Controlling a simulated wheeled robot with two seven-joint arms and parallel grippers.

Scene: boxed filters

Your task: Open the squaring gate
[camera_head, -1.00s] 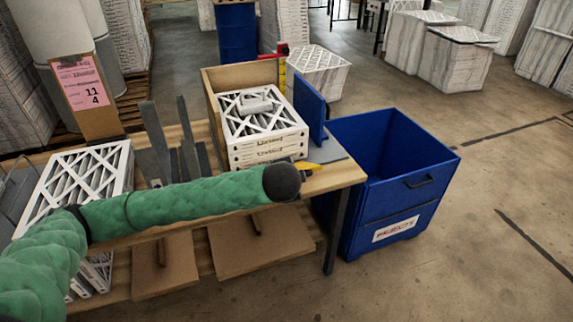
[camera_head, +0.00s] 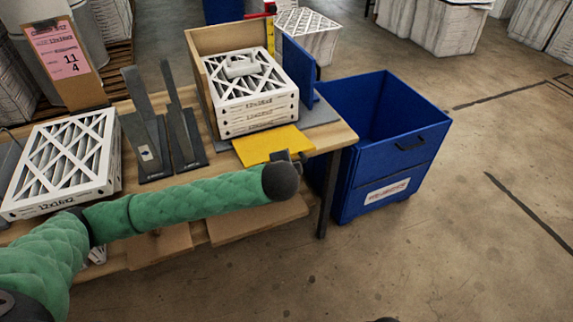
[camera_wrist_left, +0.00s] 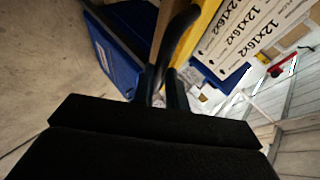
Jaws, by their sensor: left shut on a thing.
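The yellow panel (camera_head: 268,144), which I take to be the squaring gate, is in front of the stacked white filters (camera_head: 258,118) at the bench's front edge. I cannot tell whether it lies flat or leans. My left gripper (camera_head: 290,158) is at its right front corner, partly hidden by my green-sleeved arm. In the left wrist view, the gripper (camera_wrist_left: 164,88) is shut on a curved black handle (camera_wrist_left: 178,32) beside the yellow panel (camera_wrist_left: 203,32). The filter labels read 12x16x2. My right gripper is out of view.
A blue side plate (camera_head: 298,72) stands right of the stack, with a wooden back wall (camera_head: 222,40) behind. A blue bin (camera_head: 375,140) stands just right of the bench. Metal uprights (camera_head: 150,130) and another filter stack (camera_head: 65,165) are to the left.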

